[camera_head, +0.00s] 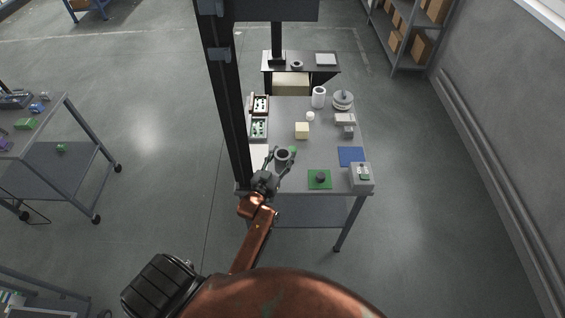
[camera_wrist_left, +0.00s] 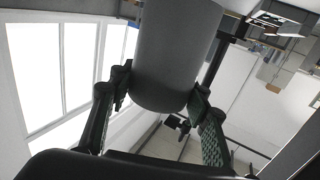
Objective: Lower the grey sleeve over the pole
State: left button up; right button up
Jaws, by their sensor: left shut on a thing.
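The grey sleeve (camera_head: 282,155) is a hollow cylinder with its dark opening facing up in the head view. My left gripper (camera_head: 277,160) is shut on it near the table's front left. In the left wrist view the sleeve (camera_wrist_left: 174,55) fills the space between the fingers of my left gripper (camera_wrist_left: 155,95). A dark round upright piece (camera_head: 320,176) stands on a green square plate (camera_head: 313,185), to the right of the sleeve and apart from it. A grey round stack (camera_head: 343,102) with a short post stands farther back. I cannot tell which is the pole. My right gripper is out of view.
The grey table (camera_head: 290,188) also carries a white cylinder (camera_head: 319,92), a cream block (camera_head: 302,131), a blue mat (camera_head: 350,154) and a grey box (camera_head: 361,175). Two small trays (camera_head: 260,104) line the left edge. A dark vertical column (camera_head: 226,100) stands left of the table.

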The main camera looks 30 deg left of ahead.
pick_arm(q)
notch_tip(320, 180, up, 4)
jog(key=shift+f+p, duration=0.1)
jog(key=shift+p, duration=0.2)
notch_tip(320, 180, up, 3)
jog(key=p, duration=0.2)
jog(key=shift+p, duration=0.3)
